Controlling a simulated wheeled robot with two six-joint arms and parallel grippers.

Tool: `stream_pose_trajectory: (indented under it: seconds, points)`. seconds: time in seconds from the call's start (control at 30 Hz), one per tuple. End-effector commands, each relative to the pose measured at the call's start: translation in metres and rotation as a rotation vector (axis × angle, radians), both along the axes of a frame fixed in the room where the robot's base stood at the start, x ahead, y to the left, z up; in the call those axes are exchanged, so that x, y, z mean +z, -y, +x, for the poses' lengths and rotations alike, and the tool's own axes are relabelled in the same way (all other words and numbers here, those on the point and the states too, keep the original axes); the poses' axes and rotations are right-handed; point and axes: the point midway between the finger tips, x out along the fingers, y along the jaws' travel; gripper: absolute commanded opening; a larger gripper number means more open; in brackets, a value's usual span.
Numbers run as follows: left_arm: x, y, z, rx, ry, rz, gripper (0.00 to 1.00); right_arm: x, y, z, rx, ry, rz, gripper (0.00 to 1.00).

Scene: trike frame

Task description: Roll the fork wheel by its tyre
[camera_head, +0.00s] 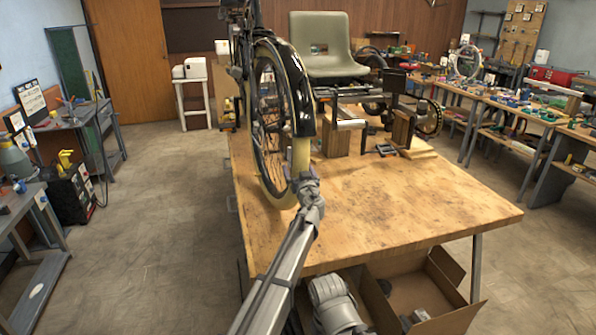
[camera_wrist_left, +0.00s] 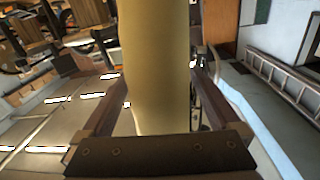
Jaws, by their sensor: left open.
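The fork wheel (camera_head: 268,115) stands upright at the near left of the wooden workbench, with thin spokes, a cream tyre (camera_head: 301,153) and a black mudguard (camera_head: 304,98) over its top. My left gripper (camera_head: 304,180) is at the near side of the tyre, below the mudguard's lower end. In the left wrist view the tyre (camera_wrist_left: 155,60) runs between the two open fingers of the gripper (camera_wrist_left: 158,88), with a gap visible beside it. Whether either finger touches the tyre I cannot tell. My right gripper is not in view.
The workbench top (camera_head: 420,205) is clear to the right of the wheel. A grey-green seat (camera_head: 322,52) and wooden blocks (camera_head: 336,138) stand behind it. An open cardboard box (camera_head: 455,318) lies below the front edge. Cluttered side benches (camera_head: 500,103) line the right.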

Motion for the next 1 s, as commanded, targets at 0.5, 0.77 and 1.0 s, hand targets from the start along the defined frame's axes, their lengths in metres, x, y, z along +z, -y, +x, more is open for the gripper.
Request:
stream_pose_trajectory:
  seconds: [0.5, 0.77, 1.0]
  points:
    - [0.0, -0.0007, 0.0016, 0.0, 0.0, 0.0, 0.67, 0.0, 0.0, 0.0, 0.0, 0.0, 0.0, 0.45]
    - [0.0, -0.0007, 0.0016, 0.0, 0.0, 0.0, 0.38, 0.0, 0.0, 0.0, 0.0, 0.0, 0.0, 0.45]
    - [0.0, -0.0006, 0.0015, 0.0, 0.0, 0.0, 0.11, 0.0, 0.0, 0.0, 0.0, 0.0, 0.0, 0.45]
